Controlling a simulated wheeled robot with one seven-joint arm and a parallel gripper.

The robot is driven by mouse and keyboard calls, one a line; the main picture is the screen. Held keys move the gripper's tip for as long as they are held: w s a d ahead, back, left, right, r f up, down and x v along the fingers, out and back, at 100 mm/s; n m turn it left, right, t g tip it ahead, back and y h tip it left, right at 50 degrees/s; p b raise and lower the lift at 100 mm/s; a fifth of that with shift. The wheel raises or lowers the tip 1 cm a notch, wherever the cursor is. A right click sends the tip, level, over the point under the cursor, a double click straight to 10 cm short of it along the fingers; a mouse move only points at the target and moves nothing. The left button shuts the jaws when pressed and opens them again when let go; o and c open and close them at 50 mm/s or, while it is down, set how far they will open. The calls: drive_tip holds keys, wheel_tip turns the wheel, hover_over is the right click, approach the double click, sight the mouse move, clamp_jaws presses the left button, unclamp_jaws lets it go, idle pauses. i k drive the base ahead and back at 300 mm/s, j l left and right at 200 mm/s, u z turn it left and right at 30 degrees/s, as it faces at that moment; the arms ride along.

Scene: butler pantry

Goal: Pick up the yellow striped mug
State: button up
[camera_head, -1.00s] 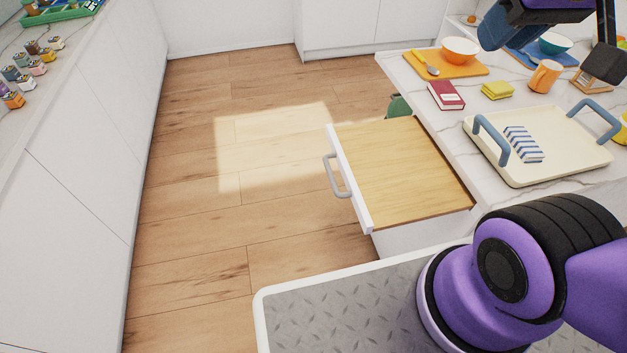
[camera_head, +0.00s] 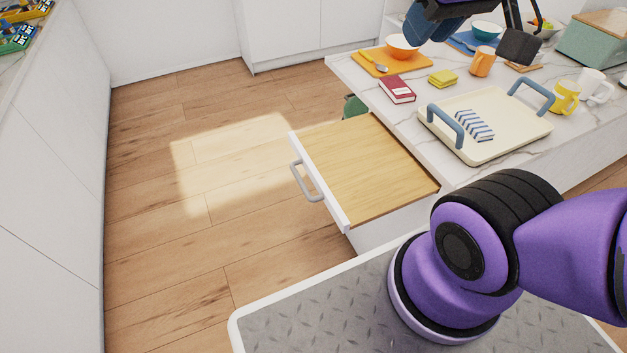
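The yellow mug (camera_head: 565,97) stands on the marble counter at the right, just beyond the tray's right end. Light markings show on it, but it is too small to make out the stripes clearly. A white mug (camera_head: 597,86) stands close to its right. My gripper (camera_head: 474,36) is at the top of the view, with its upper part cut off by the frame edge. Its two fingers are wide apart and nothing shows held between them. It is to the left of the yellow mug and apart from it.
A cream tray (camera_head: 478,157) with blue handles holds a striped cloth. An orange mug (camera_head: 482,61), yellow sponges (camera_head: 443,78), a red book (camera_head: 397,89) and an orange bowl (camera_head: 402,46) are on the counter. An open drawer (camera_head: 365,170) juts over the floor.

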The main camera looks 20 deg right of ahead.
sight(566, 91)
drive_tip(key=j+z, duration=0.1)
drive_tip(key=z, duration=0.7)
drive_tip(key=j+z, duration=0.15)
drive_tip(key=z, duration=0.25)
drive_tip(key=k+z, duration=0.1)
drive_tip(key=z, duration=0.3)
drive_tip(key=i+l+z, duration=0.2)
drive_tip(key=z, duration=0.15)
drive_tip(key=i+l+u, duration=0.1)
drive_tip(key=l, duration=0.35)
drive_tip(key=i+l+u, duration=0.1)
drive_tip(key=l, duration=0.35)
drive_tip(key=i+l+u, duration=0.1)
drive_tip(key=l, duration=0.4)
drive_tip(key=i+l+u, duration=0.1)
drive_tip(key=l, duration=0.35)
drive_tip(key=i+l+u, duration=0.4)
drive_tip(key=i+l, duration=0.6)
drive_tip(key=i, duration=0.05)
